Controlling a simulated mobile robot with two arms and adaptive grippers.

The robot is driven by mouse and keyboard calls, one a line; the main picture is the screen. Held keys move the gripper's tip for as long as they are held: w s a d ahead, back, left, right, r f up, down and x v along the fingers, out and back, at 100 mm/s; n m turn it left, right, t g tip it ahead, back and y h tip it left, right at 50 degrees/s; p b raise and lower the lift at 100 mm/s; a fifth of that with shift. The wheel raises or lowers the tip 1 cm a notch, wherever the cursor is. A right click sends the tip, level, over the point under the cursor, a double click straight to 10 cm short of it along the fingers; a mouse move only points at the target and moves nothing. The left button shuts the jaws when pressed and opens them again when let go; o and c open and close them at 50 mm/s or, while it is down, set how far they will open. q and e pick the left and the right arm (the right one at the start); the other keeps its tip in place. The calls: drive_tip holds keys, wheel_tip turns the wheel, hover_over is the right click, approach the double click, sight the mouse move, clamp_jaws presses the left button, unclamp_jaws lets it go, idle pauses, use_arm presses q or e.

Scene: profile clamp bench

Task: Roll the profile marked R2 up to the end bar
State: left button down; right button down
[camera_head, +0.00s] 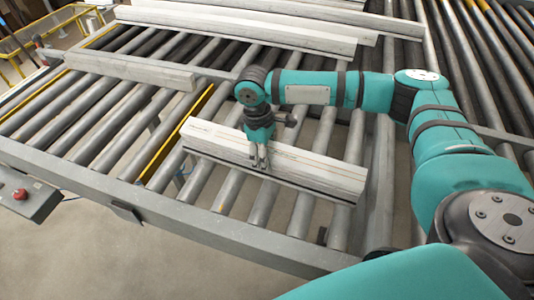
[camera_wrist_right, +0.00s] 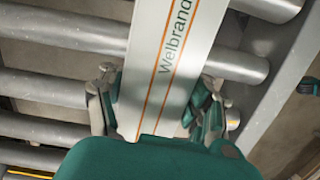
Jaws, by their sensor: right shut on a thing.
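A long white profile (camera_head: 310,171) with thin orange lines lies across the rollers of the near table. No R2 mark is legible on it. One finger is on each side of the profile in the wrist view (camera_wrist_right: 155,108). A thick grey bar (camera_head: 381,185) stands just beyond the profile's right end; I take it for the end bar. My left gripper is not in view.
A shorter grey profile (camera_head: 130,70) lies on the rollers at the left. Several long profiles (camera_head: 240,30) lie at the back. A yellow strip (camera_head: 176,138) runs between rollers left of the held profile. A box with a red button (camera_head: 20,194) is at the left edge.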

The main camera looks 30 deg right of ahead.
sight(278, 154)
drive_tip(key=shift+s+a+f+n+p, duration=0.1)
drive_tip(key=shift+f+n+p, duration=0.05)
drive_tip(key=shift+n+p, duration=0.4)
idle(0.7)
drive_tip(key=shift+s+d+p, duration=1.1)
drive_tip(key=shift+s+p, duration=0.15)
drive_tip(key=shift+p, duration=0.3)
drive_tip(key=c, duration=1.1)
unclamp_jaws()
drive_tip(key=shift+s+d, duration=0.1)
drive_tip(key=o, duration=0.8)
drive_tip(key=shift+w, duration=0.2)
drive_tip(key=r, duration=0.4)
drive_tip(key=w+a+r, duration=0.1)
drive_tip(key=r, duration=0.7)
drive_tip(key=shift+w+a, duration=0.15)
